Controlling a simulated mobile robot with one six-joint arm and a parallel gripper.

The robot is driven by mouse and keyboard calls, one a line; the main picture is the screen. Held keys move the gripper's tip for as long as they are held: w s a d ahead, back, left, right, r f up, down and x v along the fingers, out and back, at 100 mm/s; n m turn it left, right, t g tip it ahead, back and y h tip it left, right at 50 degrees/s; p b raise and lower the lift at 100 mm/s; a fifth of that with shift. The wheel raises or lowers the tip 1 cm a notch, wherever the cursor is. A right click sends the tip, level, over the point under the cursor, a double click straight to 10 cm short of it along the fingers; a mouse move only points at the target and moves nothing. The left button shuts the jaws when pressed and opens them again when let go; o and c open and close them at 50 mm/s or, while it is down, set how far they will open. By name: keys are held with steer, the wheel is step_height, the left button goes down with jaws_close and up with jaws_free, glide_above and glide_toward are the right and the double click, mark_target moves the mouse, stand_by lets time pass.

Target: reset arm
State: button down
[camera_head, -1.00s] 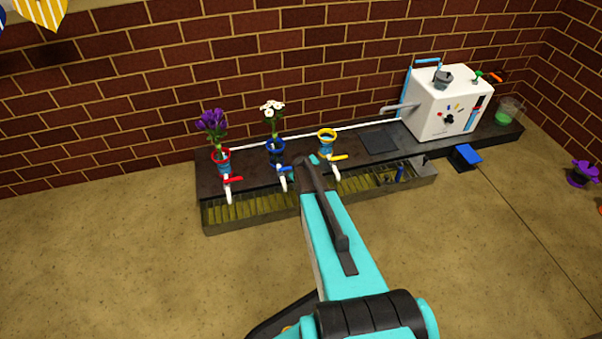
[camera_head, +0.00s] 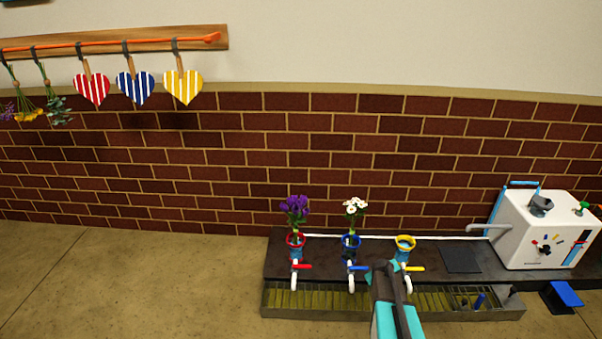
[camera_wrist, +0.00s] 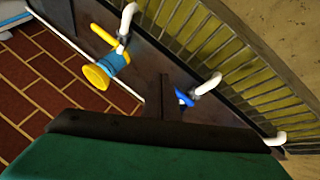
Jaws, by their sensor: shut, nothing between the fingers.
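My gripper (camera_head: 384,268) is shut and empty. It reaches in front of the dark bench, between the blue-ringed and yellow-ringed holders in the head view. In the wrist view its dark fingers (camera_wrist: 165,95) are together, with the yellow-ringed holder (camera_wrist: 98,75) to their left and a blue tap handle (camera_wrist: 184,98) partly hidden behind them. My arm hides part of the trough and some of the bench in the head view.
Purple flowers (camera_head: 294,210) stand in the red-ringed holder (camera_head: 295,240), white flowers (camera_head: 355,207) in the blue-ringed holder (camera_head: 350,241). The yellow-ringed holder (camera_head: 405,243) is empty. A white machine (camera_head: 532,240) stands right. Striped hearts (camera_head: 136,88) hang upper left. The left floor is clear.

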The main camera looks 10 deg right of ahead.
steer(key=s+a+r+n+y+p, duration=0.1)
steer(key=a+r+n+y+p, duration=0.15)
steer(key=a+p, duration=0.85)
steer(key=s+a+r+g+p, duration=0.2)
steer(key=s+a+p, duration=0.2)
steer(key=s+a, duration=0.7)
steer(key=s+a+r+m+g+p, duration=0.1)
steer(key=s+a+r+g+p, duration=0.1)
steer(key=s, duration=0.7)
steer(key=s+a+r+m+g+y+p, duration=0.1)
steer(key=s+a+r+g+p, duration=0.2)
steer(key=s+a, duration=0.4)
steer(key=s+a+r+m+g+y+p, duration=0.1)
steer(key=s+a+r+m+g+p, duration=0.1)
steer(key=s, duration=1.1)
steer(key=a+r+g, duration=0.1)
steer(key=a+g, duration=0.1)
steer(key=a, duration=0.1)
steer(key=shift+s+r, duration=0.25)
steer(key=shift+r, duration=0.05)
